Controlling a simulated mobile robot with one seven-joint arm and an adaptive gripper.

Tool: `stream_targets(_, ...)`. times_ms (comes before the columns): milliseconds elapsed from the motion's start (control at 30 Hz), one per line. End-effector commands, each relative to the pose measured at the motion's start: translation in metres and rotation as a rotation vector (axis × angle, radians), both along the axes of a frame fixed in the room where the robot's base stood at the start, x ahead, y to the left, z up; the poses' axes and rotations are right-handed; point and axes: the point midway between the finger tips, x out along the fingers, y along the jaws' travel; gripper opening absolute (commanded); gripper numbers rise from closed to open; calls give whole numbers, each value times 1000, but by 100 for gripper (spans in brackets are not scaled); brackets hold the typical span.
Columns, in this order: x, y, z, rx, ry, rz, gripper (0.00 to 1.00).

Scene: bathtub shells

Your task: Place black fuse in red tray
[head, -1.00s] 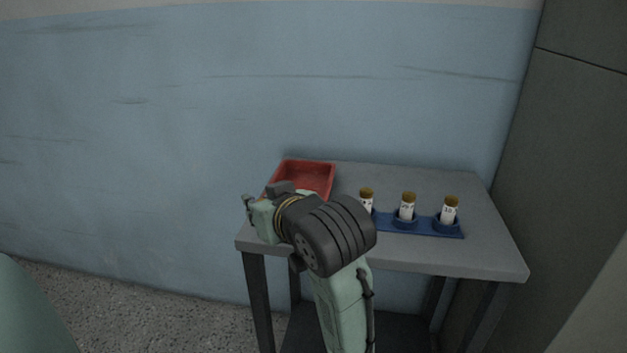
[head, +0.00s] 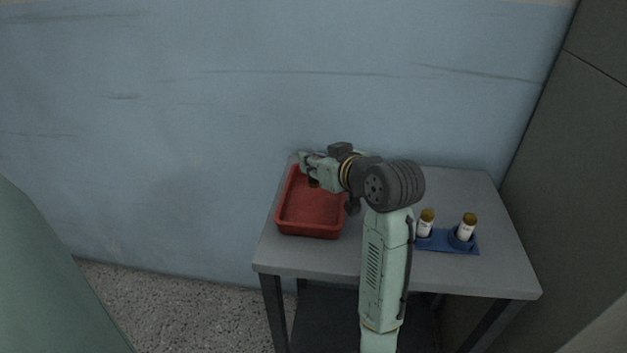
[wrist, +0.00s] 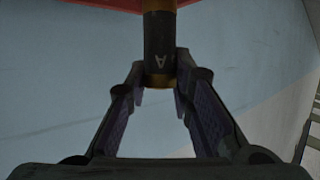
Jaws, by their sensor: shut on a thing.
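The black fuse (wrist: 160,47), a dark cylinder with brass ends and a letter A, is between the fingertips of my gripper (wrist: 159,92) in the wrist view. My gripper is shut on it. In the head view my gripper (head: 309,165) is over the far part of the red tray (head: 311,228), and a small dark, brassy end of the fuse (head: 314,183) shows below it. Whether the fuse touches the tray floor I cannot tell. The tray's visible floor is empty. A red strip of the tray (wrist: 110,3) shows at the top of the wrist view.
The tray stands on the left of a grey table (head: 480,205). A blue holder (head: 450,246) at the right bears white, brown-capped fuses (head: 466,228); my arm hides its left part. A blue wall (head: 200,120) rises behind the table, and a dark panel (head: 590,130) stands at right.

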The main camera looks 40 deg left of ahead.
Motion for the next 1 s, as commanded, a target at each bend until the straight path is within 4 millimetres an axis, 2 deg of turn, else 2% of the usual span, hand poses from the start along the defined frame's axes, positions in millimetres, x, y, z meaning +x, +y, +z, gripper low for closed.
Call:
stream_targets(400, -1, 0, -49, 1, 0, 1, 0)
stream_targets(833, 0, 0, -56, 1, -1, 0, 0)
stream_targets(867, 0, 0, -54, 1, -1, 0, 23)
stream_targets(1000, 0, 0, -54, 1, -1, 0, 33)
